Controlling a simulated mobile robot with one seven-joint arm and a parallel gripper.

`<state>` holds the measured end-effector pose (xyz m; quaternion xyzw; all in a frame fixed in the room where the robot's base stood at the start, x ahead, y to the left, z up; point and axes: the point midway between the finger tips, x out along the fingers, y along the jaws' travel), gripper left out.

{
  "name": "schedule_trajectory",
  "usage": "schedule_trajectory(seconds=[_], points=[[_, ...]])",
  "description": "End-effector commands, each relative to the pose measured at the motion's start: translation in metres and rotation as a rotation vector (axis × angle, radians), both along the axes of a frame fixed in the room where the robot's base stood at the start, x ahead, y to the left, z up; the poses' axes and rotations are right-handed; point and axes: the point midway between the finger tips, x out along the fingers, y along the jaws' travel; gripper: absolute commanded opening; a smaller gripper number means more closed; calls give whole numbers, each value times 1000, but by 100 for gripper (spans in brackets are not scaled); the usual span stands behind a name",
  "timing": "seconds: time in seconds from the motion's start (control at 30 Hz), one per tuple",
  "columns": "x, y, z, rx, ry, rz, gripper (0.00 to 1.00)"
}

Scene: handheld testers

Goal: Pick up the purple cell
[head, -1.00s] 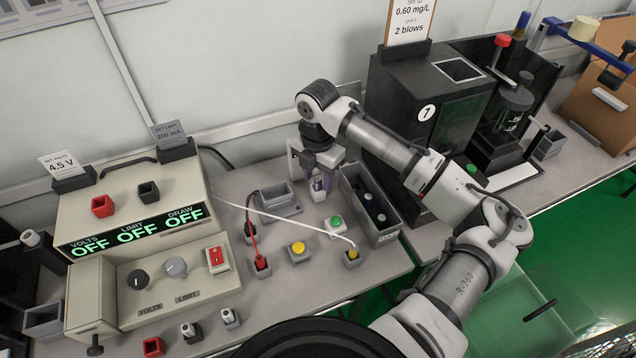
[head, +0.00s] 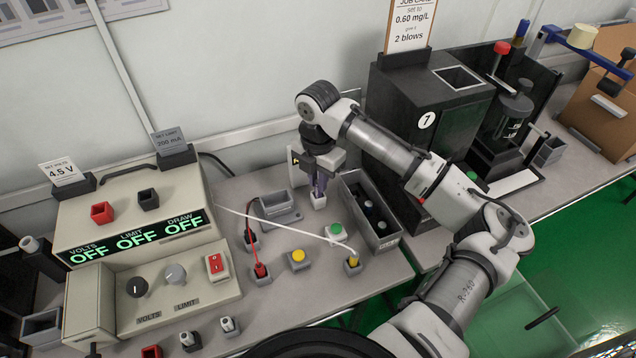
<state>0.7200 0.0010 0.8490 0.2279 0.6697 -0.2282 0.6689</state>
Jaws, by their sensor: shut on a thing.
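My gripper (head: 319,184) points down at the bench between the small grey tray and the long grey bin, shut on the purple cell (head: 320,183). Only a narrow purple strip of the cell shows between the fingers; the rest is hidden by them. A small pale grey block (head: 318,201) shows right below the fingertips. I cannot tell whether it is a holder or the cell's lower end, nor whether the cell is clear of the bench.
The grey bin (head: 386,243) with several dark cells stands just right of my gripper. A grey tray (head: 278,208) is to the left. The power supply (head: 185,190) and black machine (head: 425,125) flank the area.

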Motion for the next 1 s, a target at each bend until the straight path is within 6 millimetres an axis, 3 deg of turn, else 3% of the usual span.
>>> schedule_trajectory(seconds=[0.17, 0.6, 0.8, 1.0], points=[[0, 0, 27, 0, -3, 1, 0], [0, 0, 135, -2, -5, 1, 0], [0, 0, 166, -3, -4, 0, 0], [0, 0, 183, -1, -1, 0, 0]])
